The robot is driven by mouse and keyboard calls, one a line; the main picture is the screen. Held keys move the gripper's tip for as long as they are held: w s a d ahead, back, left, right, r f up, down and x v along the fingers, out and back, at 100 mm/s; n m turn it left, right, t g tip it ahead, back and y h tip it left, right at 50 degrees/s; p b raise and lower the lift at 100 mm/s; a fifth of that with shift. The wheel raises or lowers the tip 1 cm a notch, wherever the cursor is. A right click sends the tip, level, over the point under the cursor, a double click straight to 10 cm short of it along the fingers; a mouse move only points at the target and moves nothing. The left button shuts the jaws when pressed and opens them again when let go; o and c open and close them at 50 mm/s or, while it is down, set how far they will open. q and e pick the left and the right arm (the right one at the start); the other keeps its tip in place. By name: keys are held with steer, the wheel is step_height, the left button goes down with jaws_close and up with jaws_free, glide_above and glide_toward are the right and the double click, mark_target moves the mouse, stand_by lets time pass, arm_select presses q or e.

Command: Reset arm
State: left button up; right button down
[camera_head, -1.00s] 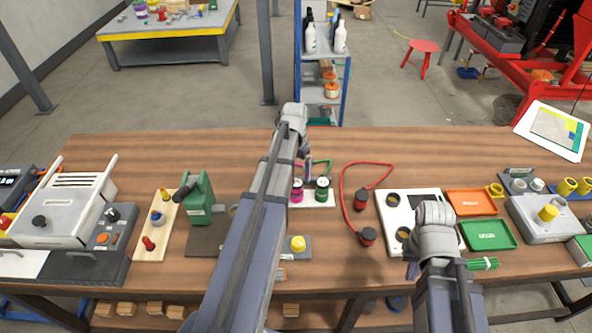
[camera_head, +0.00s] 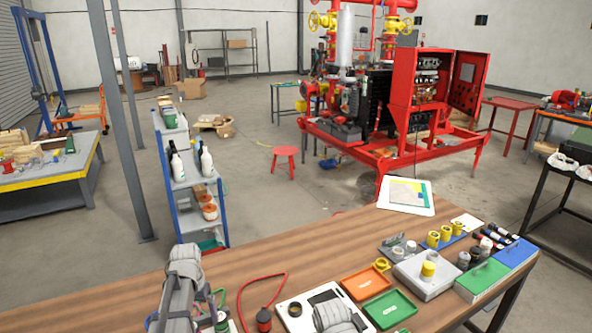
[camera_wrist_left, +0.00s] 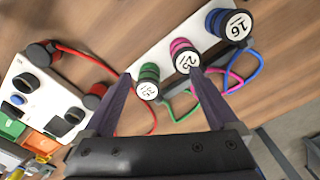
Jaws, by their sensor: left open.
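My left gripper (camera_wrist_left: 160,78) is open in the left wrist view, its two dark fingers spread apart with nothing gripped. Below it a white strip (camera_wrist_left: 132,66) bears numbered round plugs: a green one (camera_wrist_left: 149,82), a pink one (camera_wrist_left: 184,55) and a blue one (camera_wrist_left: 228,22). In the head view the left gripper (camera_head: 186,312) hangs at the bottom left over the table, its fingertips partly hidden. My right arm's wrist shows at the bottom edge; its gripper is out of view.
The wooden table (camera_head: 240,275) holds an orange tray (camera_head: 367,282), a green tray (camera_head: 390,308), a grey box with a yellow knob (camera_head: 428,272) and a tablet (camera_head: 406,196). A shelf trolley (camera_head: 190,185) stands behind it. A red pump skid (camera_head: 390,140) stands farther back.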

arm_select(q)
steer(key=s+d+m, duration=0.1)
steer(key=s+d, duration=0.4)
steer(key=d, duration=0.3)
steer(key=s+d+m, duration=0.1)
steer(key=s+d, duration=0.4)
steer(key=d, duration=0.4)
steer(key=s+d+m+y, duration=0.1)
steer(key=s+d, duration=0.4)
steer(key=d, duration=0.4)
steer(key=shift+s, duration=0.25)
steer(key=shift+r, duration=0.1)
